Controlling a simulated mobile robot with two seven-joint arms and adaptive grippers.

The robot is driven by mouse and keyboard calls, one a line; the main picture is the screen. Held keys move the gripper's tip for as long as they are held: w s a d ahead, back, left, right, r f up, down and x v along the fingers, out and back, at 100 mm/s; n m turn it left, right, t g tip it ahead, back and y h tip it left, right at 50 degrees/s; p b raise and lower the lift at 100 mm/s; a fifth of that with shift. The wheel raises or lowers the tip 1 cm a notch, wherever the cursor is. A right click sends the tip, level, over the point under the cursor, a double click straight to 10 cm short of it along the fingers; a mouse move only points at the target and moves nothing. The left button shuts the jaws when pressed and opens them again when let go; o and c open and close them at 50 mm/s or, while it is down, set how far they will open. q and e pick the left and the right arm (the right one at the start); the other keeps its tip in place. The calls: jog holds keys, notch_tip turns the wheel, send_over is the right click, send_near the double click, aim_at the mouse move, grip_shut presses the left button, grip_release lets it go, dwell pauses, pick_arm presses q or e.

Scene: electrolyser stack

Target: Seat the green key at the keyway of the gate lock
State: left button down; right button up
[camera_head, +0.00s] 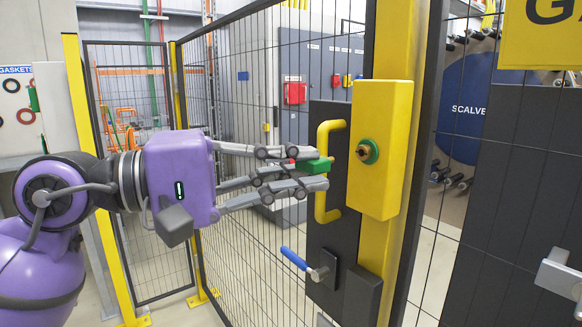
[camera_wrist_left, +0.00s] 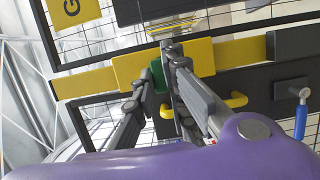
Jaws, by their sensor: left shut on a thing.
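My left gripper (camera_head: 316,168) reaches in from the left, shut on the green key (camera_head: 313,166). The key's thin tip points right, toward the yellow gate lock (camera_head: 382,190). The keyway (camera_head: 367,151) is a brass centre in a green ring on the lock's face. In the head view the key appears a little left of the keyway and slightly lower, with a gap between them. In the left wrist view the green key (camera_wrist_left: 158,75) shows between the fingers, in front of the yellow lock (camera_wrist_left: 130,67). The keyway is hidden there.
A yellow pull handle (camera_head: 323,205) stands just behind the fingertips. A blue-handled lever (camera_head: 295,258) is below on the dark gate plate (camera_head: 320,235). Mesh fence panels (camera_head: 255,100) stand behind my arm. A grey metal part (camera_head: 560,275) shows at lower right.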

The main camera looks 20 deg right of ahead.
aim_at(323, 160)
pick_arm(q)
jog(key=shift+w+d, duration=0.3)
jog(key=shift+d, duration=0.6)
jog(key=shift+w+d, duration=0.3)
jog(key=shift+d, duration=0.55)
jog(key=shift+w+d, duration=0.15)
jog(key=shift+d, duration=0.25)
pick_arm(e)
jog(key=shift+s+d+f, duration=0.1)
jog(key=shift+s+f, duration=0.1)
jog(key=shift+s, duration=0.1)
jog(key=shift+f, duration=0.1)
jog(key=shift+w, duration=0.35)
pick_arm(q)
jog(key=shift+b, duration=0.35)
pick_arm(e)
jog(key=shift+s+f, duration=0.1)
jog(key=shift+s, duration=0.05)
jog(key=shift+s+f, duration=0.1)
jog(key=shift+s, duration=0.4)
jog(key=shift+f, duration=0.15)
